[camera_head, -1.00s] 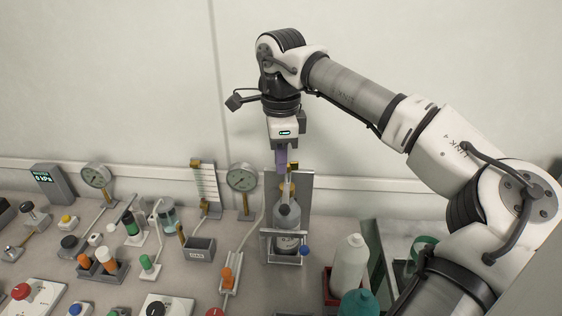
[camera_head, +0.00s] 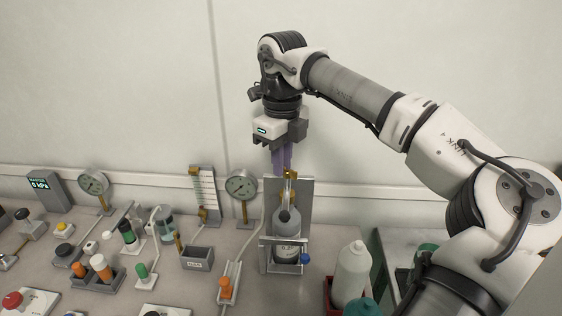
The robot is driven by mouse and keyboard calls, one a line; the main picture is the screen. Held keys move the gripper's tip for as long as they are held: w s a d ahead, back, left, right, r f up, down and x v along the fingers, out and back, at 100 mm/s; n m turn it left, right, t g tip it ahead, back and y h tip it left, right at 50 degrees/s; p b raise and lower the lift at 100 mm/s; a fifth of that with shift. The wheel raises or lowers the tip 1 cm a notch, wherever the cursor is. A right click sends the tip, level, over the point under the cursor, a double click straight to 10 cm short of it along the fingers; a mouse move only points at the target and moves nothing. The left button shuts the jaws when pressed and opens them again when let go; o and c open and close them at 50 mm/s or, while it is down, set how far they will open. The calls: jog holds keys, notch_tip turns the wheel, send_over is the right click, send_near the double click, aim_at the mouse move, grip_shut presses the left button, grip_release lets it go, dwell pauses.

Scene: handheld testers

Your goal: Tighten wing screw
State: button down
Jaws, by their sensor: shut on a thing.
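The wing screw appears to be the small brass-coloured part (camera_head: 290,174) at the top of the grey metal stand (camera_head: 302,205). My gripper (camera_head: 283,168) points down above the stand, with purple fingers closed at the brass part. The fingers cover much of it, so its wings cannot be made out. A grey bottle with a dark round top (camera_head: 286,246) stands upright in the stand below. A blue knob (camera_head: 305,258) sits at the stand's lower right.
A round gauge (camera_head: 241,187) stands just left of the stand. A white bottle (camera_head: 350,272) in a red holder stands to its right. A grey bin (camera_head: 196,257) and several small testers fill the left of the bench. The wall is close behind.

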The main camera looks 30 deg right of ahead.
jog(key=shift+s+d+m, duration=0.1)
jog(key=shift+d+m, duration=0.05)
jog(key=shift+m, duration=0.15)
jog(key=c, duration=1.5)
grip_release()
jog(key=shift+s, duration=0.1)
jog(key=shift+o, duration=0.2)
jog(key=shift+r+p, duration=0.35)
jog(key=shift+r, duration=0.1)
notch_tip(320, 180, up, 7)
jog(key=p, duration=0.5)
jog(key=shift+f, duration=0.15)
